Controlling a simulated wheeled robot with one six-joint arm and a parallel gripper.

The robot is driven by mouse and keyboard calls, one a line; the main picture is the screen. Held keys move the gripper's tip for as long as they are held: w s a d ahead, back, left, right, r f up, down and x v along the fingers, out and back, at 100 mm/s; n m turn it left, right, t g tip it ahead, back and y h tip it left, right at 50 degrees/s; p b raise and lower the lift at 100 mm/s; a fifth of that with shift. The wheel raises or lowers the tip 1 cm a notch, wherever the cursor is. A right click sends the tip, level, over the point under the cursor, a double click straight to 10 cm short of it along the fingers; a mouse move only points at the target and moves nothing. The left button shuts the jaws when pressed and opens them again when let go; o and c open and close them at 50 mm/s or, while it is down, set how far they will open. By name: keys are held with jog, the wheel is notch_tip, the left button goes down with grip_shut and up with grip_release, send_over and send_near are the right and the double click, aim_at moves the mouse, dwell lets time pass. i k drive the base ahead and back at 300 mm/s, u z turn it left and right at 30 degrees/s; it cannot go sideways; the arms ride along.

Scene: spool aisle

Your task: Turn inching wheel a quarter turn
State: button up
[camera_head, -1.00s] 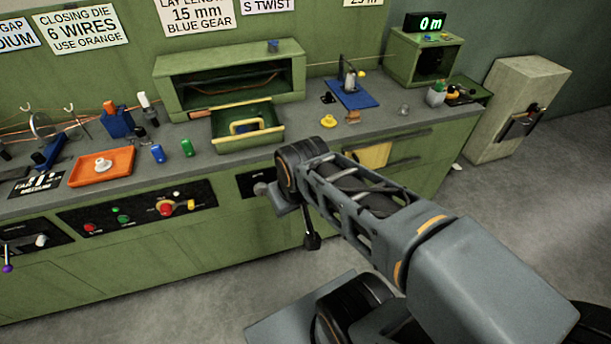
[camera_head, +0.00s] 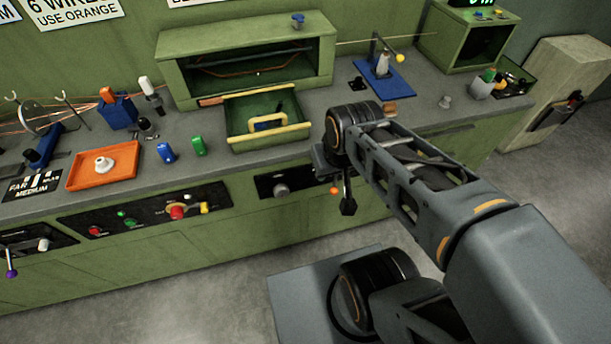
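No part is labelled as the inching wheel, so I cannot tell for certain which one it is. A round grey knob (camera_head: 281,190) sits on a black panel (camera_head: 264,183) on the green bench front. A small orange knob or handle end (camera_head: 335,190) shows at that panel's right, beside my gripper; what it belongs to is hidden behind my arm. My gripper (camera_head: 348,208) hangs pointing down in front of the bench front, right of the grey knob and apart from it. Its fingers are dark and small, so their opening cannot be made out.
Left is a control panel (camera_head: 140,219) with red, green and yellow controls. An orange tray (camera_head: 103,166) and blue and green pieces lie on the bench. Open floor lies below left.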

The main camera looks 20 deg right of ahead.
aim_at(281, 190)
jog(key=z, duration=0.7)
jog(key=k, duration=0.9)
jog(key=u, duration=1.55)
